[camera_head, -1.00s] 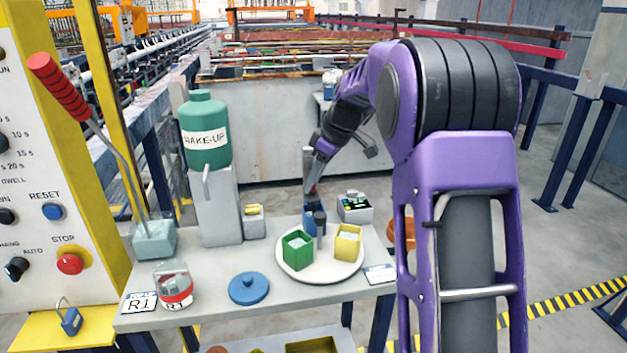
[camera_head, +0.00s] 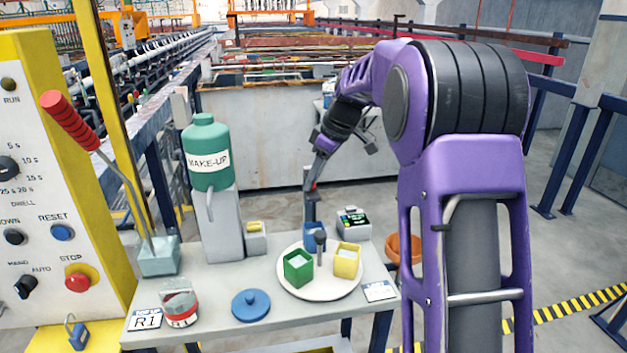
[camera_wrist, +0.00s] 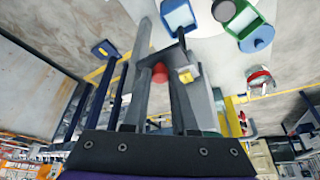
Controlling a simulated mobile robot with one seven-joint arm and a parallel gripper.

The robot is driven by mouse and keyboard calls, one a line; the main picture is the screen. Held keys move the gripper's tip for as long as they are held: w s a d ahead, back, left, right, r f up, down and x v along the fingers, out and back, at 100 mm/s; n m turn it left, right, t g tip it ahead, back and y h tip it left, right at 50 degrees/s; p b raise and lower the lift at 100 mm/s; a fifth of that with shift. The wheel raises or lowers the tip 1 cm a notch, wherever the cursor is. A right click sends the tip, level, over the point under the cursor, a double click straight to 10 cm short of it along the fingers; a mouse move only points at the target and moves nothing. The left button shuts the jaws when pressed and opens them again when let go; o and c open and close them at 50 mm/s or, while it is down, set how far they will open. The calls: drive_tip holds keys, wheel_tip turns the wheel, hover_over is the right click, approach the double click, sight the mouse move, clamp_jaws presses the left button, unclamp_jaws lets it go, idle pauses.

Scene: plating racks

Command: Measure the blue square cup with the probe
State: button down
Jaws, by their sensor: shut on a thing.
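The blue square cup (camera_head: 313,234) stands at the back of a white round plate (camera_head: 318,293), partly hidden by a dark round-topped post (camera_head: 320,242). A green square cup (camera_head: 298,268) and a yellow square cup (camera_head: 347,262) stand in front of it. A square cup, seemingly the blue one, shows in the wrist view (camera_wrist: 179,15).
A grey meter box (camera_head: 353,222) stands behind the plate. A green MAKE-UP bottle (camera_head: 207,155) on a grey block, a small box with a yellow top (camera_head: 255,238), a blue lid (camera_head: 250,305) and a red-banded jar (camera_head: 180,303) are left of it.

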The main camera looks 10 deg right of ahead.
drive_tip(key=shift+r, duration=0.25)
drive_tip(key=c, duration=1)
unclamp_jaws()
drive_tip(key=p+v, duration=0.2)
drive_tip(key=v, duration=1.5)
drive_tip(key=shift+d+r+p, duration=0.1)
drive_tip(key=shift+r+p, duration=0.1)
drive_tip(key=shift+p, duration=0.1)
